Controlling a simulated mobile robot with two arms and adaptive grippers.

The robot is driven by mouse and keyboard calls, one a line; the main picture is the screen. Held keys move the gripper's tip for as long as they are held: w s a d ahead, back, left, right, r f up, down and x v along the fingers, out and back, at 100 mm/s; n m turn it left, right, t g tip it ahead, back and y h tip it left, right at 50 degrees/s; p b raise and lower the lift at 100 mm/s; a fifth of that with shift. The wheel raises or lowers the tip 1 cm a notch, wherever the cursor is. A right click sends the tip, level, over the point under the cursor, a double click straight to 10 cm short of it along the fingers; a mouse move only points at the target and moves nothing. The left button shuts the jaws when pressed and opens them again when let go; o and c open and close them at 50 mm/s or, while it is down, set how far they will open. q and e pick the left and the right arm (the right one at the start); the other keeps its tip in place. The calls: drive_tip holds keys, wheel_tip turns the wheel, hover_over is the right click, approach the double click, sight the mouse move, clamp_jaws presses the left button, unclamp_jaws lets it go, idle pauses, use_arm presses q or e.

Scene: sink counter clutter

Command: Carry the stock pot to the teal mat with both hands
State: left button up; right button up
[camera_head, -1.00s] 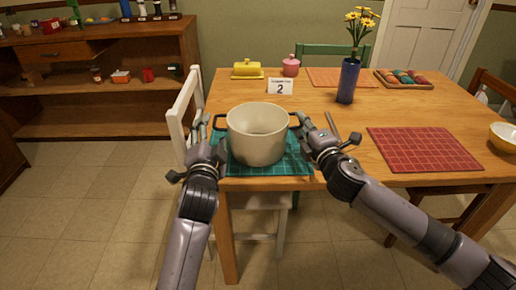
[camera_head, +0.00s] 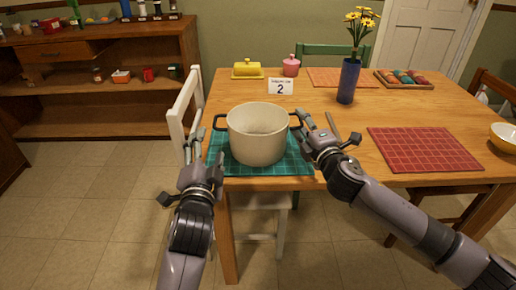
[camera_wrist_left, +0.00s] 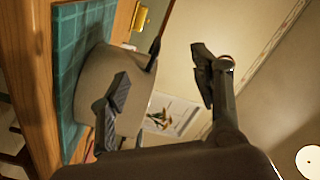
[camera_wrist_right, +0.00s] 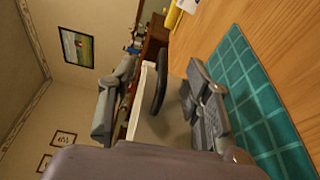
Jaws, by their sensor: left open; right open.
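The cream stock pot (camera_head: 257,140) stands upright on the teal mat (camera_head: 292,166) at the table's near left corner. Its dark side handles point left and right. My left gripper (camera_head: 205,158) is open and empty, just off the pot's left side and on the near side of the left handle (camera_head: 219,122). In the left wrist view the pot (camera_wrist_left: 135,80) shows beyond the spread fingers. My right gripper (camera_head: 312,128) is open beside the right handle. In the right wrist view that handle (camera_wrist_right: 161,85) appears between the spread fingers, with the teal mat (camera_wrist_right: 255,100) alongside.
A blue vase with yellow flowers (camera_head: 348,82), a number 2 card (camera_head: 280,87), a yellow butter dish (camera_head: 248,69) and a pink jar (camera_head: 291,66) stand behind the pot. A red mat (camera_head: 424,149) lies right. A white chair (camera_head: 184,110) stands at the left edge.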

drive_tip(key=o, duration=0.3)
drive_tip(key=v, duration=1.2)
drive_tip(key=shift+d, duration=0.1)
